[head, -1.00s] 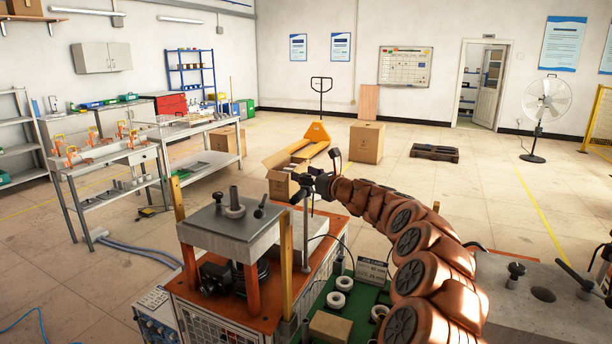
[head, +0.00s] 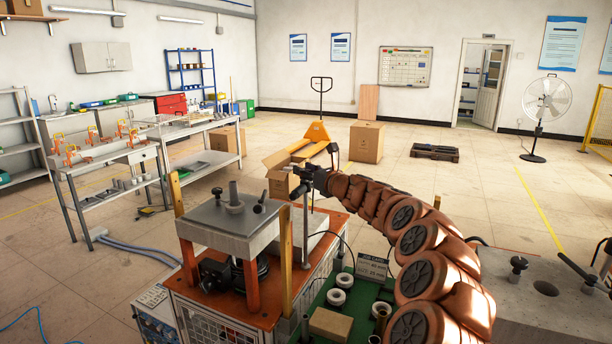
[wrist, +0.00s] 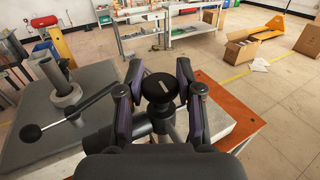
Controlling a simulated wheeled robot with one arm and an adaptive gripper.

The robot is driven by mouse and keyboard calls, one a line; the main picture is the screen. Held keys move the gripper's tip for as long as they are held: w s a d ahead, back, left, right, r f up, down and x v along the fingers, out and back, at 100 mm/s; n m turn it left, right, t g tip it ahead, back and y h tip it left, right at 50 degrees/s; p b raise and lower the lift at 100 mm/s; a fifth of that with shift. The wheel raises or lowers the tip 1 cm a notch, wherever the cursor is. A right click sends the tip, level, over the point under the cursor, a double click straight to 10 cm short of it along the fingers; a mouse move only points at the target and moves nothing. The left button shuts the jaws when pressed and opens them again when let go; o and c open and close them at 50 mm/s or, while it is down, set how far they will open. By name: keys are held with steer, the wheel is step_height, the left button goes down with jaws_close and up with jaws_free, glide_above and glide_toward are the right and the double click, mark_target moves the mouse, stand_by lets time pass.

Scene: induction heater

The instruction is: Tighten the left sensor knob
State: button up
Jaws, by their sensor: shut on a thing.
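A round black knob (wrist: 160,89) with a pale mark on its top sits between the fingers of my gripper (wrist: 158,95) in the wrist view. My gripper is shut on it, with one finger on each side. In the head view my gripper (head: 304,178) is at the top of a thin grey upright post (head: 305,235), behind the press, and it hides the knob there. I cannot tell from the pictures how tight the knob is.
The press (head: 228,222) with its grey top plate stands close on the left; its black-balled lever (wrist: 32,132) reaches toward my gripper. A green tray with white rings (head: 336,298) and a cardboard box (head: 330,324) lie below my arm. The floor beyond is mostly open.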

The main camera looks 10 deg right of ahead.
steer(key=shift+a+f+m+t+h+b, duration=0.1)
steer(key=shift+f+m+t+h+b, duration=0.15)
steer(key=shift+m+h+b, duration=0.75)
steer(key=shift+a+f+t+h+b, duration=0.1)
steer(key=shift+t+h+b, duration=0.35)
steer(key=shift+b, duration=1.15)
steer(key=m+h+b, duration=0.2)
steer(key=h+b, duration=0.1)
steer(key=b, duration=0.2)
steer(key=shift+t+h, duration=0.3)
steer(key=shift+h, duration=0.05)
steer(key=m+h+b, duration=0.2)
steer(key=shift+d+r+h+b, duration=0.15)
steer(key=shift+r+h+b, duration=0.1)
steer(key=shift+h+b, duration=0.15)
steer(key=shift+r+m+h, duration=0.15)
steer(key=shift+m+h, duration=0.15)
steer(key=o, duration=1.1)
steer(key=shift+s, duration=0.2)
